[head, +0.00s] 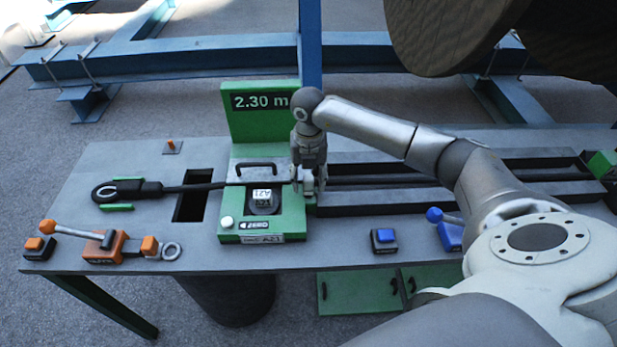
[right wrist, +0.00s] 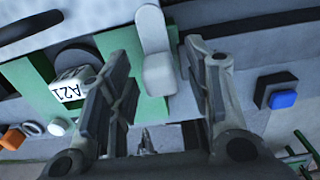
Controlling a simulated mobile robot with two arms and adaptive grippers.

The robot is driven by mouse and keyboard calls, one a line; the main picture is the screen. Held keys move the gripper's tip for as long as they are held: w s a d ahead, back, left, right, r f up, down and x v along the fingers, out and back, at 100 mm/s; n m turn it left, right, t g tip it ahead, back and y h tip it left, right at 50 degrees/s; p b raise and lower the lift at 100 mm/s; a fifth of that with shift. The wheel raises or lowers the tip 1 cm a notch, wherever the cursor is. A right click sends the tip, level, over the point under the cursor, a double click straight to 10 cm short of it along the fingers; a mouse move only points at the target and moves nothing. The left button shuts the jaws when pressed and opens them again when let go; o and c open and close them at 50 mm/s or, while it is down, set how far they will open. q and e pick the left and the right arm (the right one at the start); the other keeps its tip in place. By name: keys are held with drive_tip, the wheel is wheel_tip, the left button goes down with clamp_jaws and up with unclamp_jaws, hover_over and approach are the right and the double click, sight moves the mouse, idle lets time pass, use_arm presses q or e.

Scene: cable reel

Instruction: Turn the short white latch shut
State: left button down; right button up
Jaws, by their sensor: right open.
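The short white latch (right wrist: 158,65) shows in the right wrist view as a pale two-part piece on the green block. It lies between the two spread fingers of my right gripper (head: 308,187), with a visible gap to each finger. In the head view the gripper points down at the right edge of the green measuring block (head: 226,190) and hides most of the latch. The right gripper is open and holds nothing. A white A21 tag (head: 263,196) sits on the block, left of the gripper. My left gripper is not in view.
A black cable (head: 205,187) runs across the block past the gripper. A black handle (head: 256,166) and a 2.30 m display (head: 259,101) stand behind. An orange lever unit (head: 104,246) is at left, a blue button box (head: 384,240) at right.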

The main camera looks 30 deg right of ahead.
sight(308, 177)
wheel_tip(308, 177, up, 12)
idle(0.6)
idle(0.4)
